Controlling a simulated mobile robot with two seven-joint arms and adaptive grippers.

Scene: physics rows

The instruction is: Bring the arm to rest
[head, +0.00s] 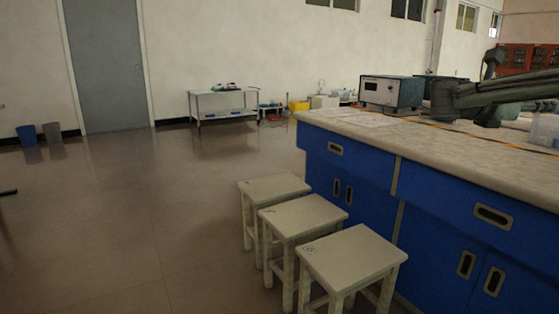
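My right arm comes in from the right edge above the blue bench. Its gripper end (443,101) is dark and points left over the bench top, near a grey instrument box. The fingers are too small and dark to tell whether they are open or shut. I see nothing held in it. My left gripper cannot be made out. A small dark bar (8,192) pokes in at the left edge, and I cannot tell what it is.
The blue bench (450,205) fills the right side, with the instrument box (391,92) on it. Several white stools, one nearest (352,256), stand before it. A trolley (222,104), bins (27,135) and a door (107,65) are far back.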

